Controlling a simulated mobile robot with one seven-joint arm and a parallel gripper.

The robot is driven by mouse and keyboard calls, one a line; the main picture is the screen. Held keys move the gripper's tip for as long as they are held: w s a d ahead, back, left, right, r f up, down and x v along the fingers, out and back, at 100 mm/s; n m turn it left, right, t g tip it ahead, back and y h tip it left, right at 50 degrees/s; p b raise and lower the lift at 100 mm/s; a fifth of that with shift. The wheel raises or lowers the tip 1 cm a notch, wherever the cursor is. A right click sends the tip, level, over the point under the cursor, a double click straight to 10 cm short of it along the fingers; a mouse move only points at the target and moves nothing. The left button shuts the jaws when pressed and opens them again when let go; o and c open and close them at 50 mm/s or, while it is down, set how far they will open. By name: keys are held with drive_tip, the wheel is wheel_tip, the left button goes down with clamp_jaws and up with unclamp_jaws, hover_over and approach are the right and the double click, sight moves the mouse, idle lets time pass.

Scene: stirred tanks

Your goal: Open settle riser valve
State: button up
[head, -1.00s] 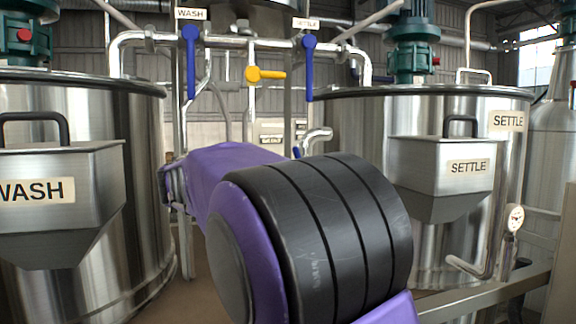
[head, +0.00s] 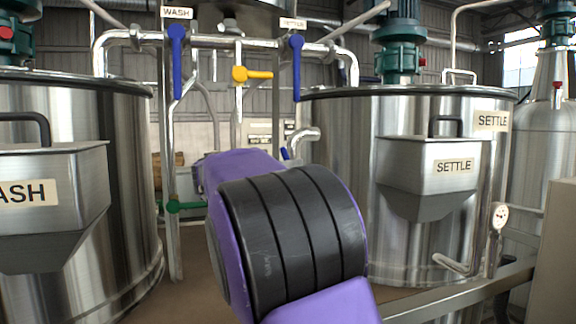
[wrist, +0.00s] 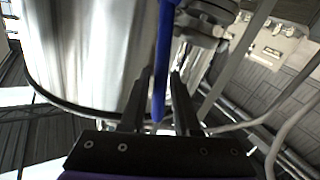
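The valve under the SETTLE sign (head: 293,22) has a blue lever (head: 296,68) hanging straight down from the overhead pipe. A small blue handle tip (head: 285,153) shows lower down, just above my arm. In the head view my gripper is hidden behind my arm. In the wrist view my gripper (wrist: 161,75) has its two dark fingers apart, on either side of a long blue lever (wrist: 162,50). Narrow gaps seem to show beside it. I cannot tell for sure which blue lever this is.
The settle tank (head: 340,125) stands right, with a hopper (head: 430,178) on its front. The wash tank (head: 125,130) stands left. Between them are a blue WASH lever (head: 177,60), a yellow lever (head: 255,74) turned sideways and a green lever (head: 185,206). A rail (head: 465,288) crosses lower right.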

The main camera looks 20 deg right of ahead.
clamp_jaws()
idle(1.1)
